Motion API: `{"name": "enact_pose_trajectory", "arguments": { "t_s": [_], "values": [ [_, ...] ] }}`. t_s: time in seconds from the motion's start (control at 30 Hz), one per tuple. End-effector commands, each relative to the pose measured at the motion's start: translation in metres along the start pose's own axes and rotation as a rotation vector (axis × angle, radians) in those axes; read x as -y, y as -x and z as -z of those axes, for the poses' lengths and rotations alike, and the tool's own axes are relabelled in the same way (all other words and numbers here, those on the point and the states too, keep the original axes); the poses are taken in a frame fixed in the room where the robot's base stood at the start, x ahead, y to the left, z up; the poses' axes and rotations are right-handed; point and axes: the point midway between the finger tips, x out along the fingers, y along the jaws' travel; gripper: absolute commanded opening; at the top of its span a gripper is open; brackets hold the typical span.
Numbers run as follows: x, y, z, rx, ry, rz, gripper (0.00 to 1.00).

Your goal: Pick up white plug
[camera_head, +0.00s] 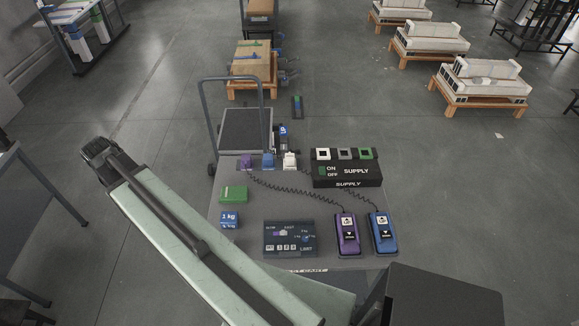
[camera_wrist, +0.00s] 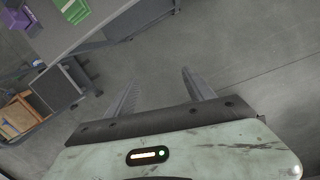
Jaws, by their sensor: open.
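The white plug (camera_head: 290,160) stands near the far edge of the grey cart top (camera_head: 285,205), just left of the black supply box (camera_head: 347,175). It is small in the head view, and I cannot make it out in the wrist view. A blue plug (camera_head: 268,160) and a purple plug (camera_head: 246,162) stand in a row to its left. My gripper (camera_wrist: 160,77) is open and empty in the wrist view. Its two fingers are wide apart over bare floor, beside a grey table surface. My arm crosses the lower left of the head view.
The supply box has white, grey and green frames on top. Coiled cords run to a purple handset (camera_head: 347,235) and a blue handset (camera_head: 382,233). A green block (camera_head: 233,194), a blue 1 kg block (camera_head: 229,219) and a dark control panel (camera_head: 289,240) are on the cart top.

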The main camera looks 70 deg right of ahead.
Motion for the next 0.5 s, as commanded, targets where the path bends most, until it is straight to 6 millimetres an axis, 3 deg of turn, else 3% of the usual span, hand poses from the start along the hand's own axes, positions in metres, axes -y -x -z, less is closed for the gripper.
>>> {"name": "enact_pose_trajectory", "arguments": {
  "t_s": [0.03, 0.1, 0.17, 0.2, 0.3, 0.33, 0.4, 0.5],
  "values": [
    [-0.065, -0.027, -0.013, 0.028, 0.006, -0.017, 0.62],
    [-0.145, -0.049, -0.05, 0.076, 0.051, -0.036, 0.62],
    [-0.21, -0.067, -0.092, 0.121, 0.088, -0.042, 0.62],
    [-0.248, -0.078, -0.123, 0.152, 0.113, -0.04, 0.62],
    [-0.325, -0.101, -0.205, 0.222, 0.171, -0.021, 0.62],
    [-0.342, -0.106, -0.228, 0.24, 0.187, -0.012, 0.62],
    [-0.372, -0.115, -0.275, 0.274, 0.216, 0.008, 0.62],
    [-0.396, -0.122, -0.32, 0.304, 0.249, 0.031, 0.62]
  ]
}}
